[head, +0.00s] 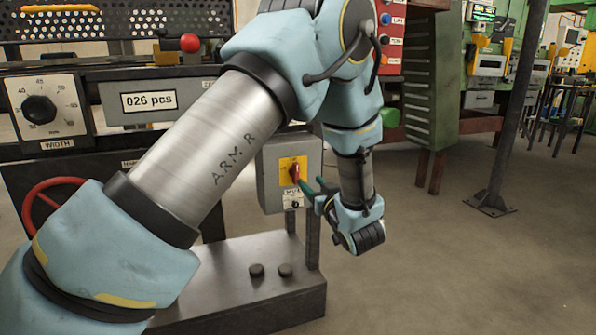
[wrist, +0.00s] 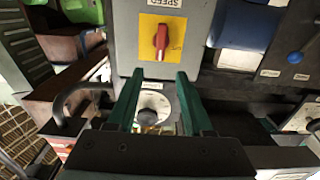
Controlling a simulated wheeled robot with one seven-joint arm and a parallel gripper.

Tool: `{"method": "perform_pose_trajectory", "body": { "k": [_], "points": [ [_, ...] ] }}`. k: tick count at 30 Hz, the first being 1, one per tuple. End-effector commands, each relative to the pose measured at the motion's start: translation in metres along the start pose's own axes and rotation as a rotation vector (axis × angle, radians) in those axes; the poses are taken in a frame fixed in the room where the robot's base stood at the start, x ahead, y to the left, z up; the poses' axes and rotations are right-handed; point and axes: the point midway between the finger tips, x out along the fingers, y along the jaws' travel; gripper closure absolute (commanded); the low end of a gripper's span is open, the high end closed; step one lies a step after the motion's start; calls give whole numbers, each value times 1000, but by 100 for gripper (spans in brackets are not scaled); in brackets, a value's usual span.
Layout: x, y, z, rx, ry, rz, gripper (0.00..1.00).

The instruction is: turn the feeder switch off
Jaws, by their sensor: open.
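The red rotary switch (head: 294,172) sits on a yellow plate on a grey box, left of my gripper in the head view. Its handle looks roughly upright. In the wrist view the red switch (wrist: 162,40) is just beyond the fingertips and a little above the gap between them. My gripper (head: 313,186) has green fingers, open and empty, pointing at the box. In the wrist view the fingers (wrist: 160,75) stand apart with nothing between them, and no contact with the switch shows. A SPEED label (wrist: 165,3) appears upside down there. The switch's position markings are unreadable.
A white dial (wrist: 150,113) shows between the fingers in the wrist view, behind them. My arm covers part of the machine in the head view.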

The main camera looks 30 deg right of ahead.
Motion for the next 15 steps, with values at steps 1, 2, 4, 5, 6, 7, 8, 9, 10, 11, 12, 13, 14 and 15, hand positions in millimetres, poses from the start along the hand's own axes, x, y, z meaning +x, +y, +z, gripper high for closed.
{"method": "perform_pose_trajectory", "body": {
  "k": [1, 2, 4, 5, 6, 7, 8, 9, 10, 11, 12, 13, 14, 15],
  "points": [
    [6, -1, 0, 0, 1, -3, 49],
    [10, -1, 0, 0, 1, -3, 49],
    [22, -2, 0, -1, 1, -3, 49],
    [27, -2, 0, -1, 0, -4, 49],
    [35, -2, 0, -2, 1, -4, 49],
    [41, -2, 0, -2, 1, -3, 49],
    [47, -2, 1, -2, 0, -3, 49],
    [55, -2, 0, -2, 1, -3, 49],
    [60, -2, 0, -2, 1, -2, 49],
    [65, -2, 0, -1, 0, -1, 49],
    [72, -2, 0, -2, 0, -2, 49],
    [77, -2, 0, -1, 0, -2, 49],
    [81, -2, 1, -1, 0, -2, 49],
    [86, -2, 1, -1, -1, -1, 49]
  ]
}}
